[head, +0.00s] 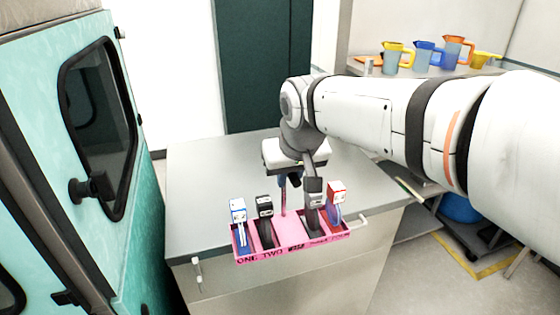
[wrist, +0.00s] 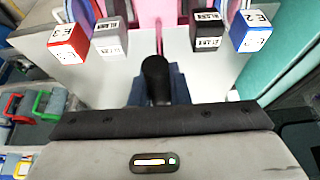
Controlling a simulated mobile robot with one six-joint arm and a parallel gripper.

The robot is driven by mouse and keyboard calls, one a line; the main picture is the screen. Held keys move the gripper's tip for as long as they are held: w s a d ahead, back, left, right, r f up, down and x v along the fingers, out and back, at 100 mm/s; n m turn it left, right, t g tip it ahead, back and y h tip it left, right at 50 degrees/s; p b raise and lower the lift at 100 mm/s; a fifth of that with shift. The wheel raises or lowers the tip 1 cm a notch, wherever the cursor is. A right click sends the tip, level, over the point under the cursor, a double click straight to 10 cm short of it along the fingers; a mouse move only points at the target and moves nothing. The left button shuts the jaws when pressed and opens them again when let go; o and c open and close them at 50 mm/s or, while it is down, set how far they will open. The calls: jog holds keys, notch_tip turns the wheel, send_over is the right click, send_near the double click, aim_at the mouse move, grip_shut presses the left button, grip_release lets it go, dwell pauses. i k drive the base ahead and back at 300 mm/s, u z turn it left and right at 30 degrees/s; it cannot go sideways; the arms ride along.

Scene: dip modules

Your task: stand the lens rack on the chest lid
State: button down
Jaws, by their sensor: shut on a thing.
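The lens rack is a pink tray (head: 292,249) with a row of compartments, lettering along its front and a pink upright handle (head: 284,198) in the middle. It holds a blue, a black, a grey and a red module, all upright. In the head view my gripper (head: 289,181) is above the tray's middle, shut on the handle. The rack's pink part also shows at the top of the wrist view (wrist: 158,14). The chest lid (head: 205,190) is a flat grey top beneath. The rack overlaps its front edge in the picture; I cannot tell the gap under it.
A teal vehicle door (head: 140,190) with a dark window stands close on the left. A shelf at the back right carries several coloured jugs (head: 423,55). A blue bin (head: 460,208) is on a cart at the right. The lid's left and back parts are clear.

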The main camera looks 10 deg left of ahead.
aim_at(301, 190)
jog(key=i, duration=0.9)
